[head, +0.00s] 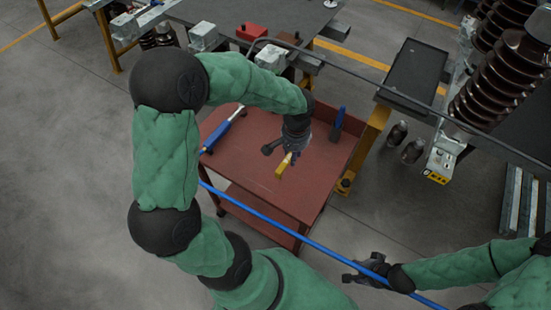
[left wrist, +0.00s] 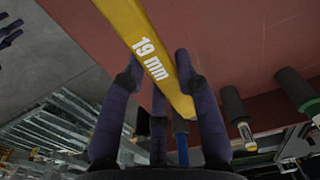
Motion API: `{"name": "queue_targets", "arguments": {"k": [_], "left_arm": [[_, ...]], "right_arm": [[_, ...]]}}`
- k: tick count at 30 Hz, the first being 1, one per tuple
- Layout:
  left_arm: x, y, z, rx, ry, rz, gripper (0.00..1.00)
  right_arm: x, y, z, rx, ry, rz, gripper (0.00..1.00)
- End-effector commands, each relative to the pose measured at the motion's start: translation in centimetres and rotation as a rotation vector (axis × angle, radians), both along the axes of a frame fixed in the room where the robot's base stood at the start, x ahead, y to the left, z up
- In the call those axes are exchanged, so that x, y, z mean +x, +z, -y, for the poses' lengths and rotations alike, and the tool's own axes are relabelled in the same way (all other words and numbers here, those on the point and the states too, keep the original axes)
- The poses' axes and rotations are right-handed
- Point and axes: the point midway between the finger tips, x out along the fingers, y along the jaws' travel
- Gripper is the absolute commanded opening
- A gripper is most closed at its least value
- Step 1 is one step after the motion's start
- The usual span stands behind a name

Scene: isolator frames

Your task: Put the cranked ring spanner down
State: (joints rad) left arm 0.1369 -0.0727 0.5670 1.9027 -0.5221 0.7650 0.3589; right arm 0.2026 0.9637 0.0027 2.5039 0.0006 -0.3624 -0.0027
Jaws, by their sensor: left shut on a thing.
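The cranked ring spanner is yellow and marked "19 mm" (left wrist: 145,45) in the left wrist view, where it runs between my left gripper's fingers. In the head view a short yellow part of it (head: 283,168) shows below the hand. My left gripper (head: 287,153) is shut on the spanner over the red cart top (head: 255,172). I cannot tell whether the spanner touches the surface, and its far end is out of the wrist view.
A blue and white tool (head: 222,131) lies at the cart's left edge and a blue-handled tool (head: 338,121) near its back right. A long blue rod (head: 300,237) slants past the cart's front to my right gripper. The cart top's front is clear. A dark bench (head: 275,20) stands behind.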

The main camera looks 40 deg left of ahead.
Motion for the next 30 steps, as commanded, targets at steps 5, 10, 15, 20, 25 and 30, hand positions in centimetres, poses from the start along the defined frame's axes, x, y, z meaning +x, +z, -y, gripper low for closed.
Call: {"name": "queue_targets", "arguments": {"k": [5,10,15,20,25,30], "left_arm": [[-0.2,-2.6,-3.5,0.000,0.004,-0.003,0.00],[-0.2,-5.0,-5.5,0.000,0.003,-0.002,0.00],[-0.2,-6.0,-6.5,0.000,0.000,0.001,0.00],[-0.2,-6.8,-7.1,0.000,0.001,0.001,0.00],[-0.3,-9.3,-7.4,-0.001,0.000,-0.001,0.00],[-0.2,-10.2,-7.4,0.000,-0.001,0.003,0.00]], "right_arm": [[0.0,-1.2,0.0,0.000,0.000,0.001,0.40],[0.0,-2.0,0.0,0.000,0.000,0.001,0.40],[0.0,-2.3,0.0,0.000,0.000,0.001,0.40],[0.0,-2.6,0.0,0.000,0.000,0.001,0.40],[0.1,-3.9,0.0,0.000,0.000,0.001,0.40],[0.0,-4.2,0.0,0.000,0.000,0.001,0.40]]}}
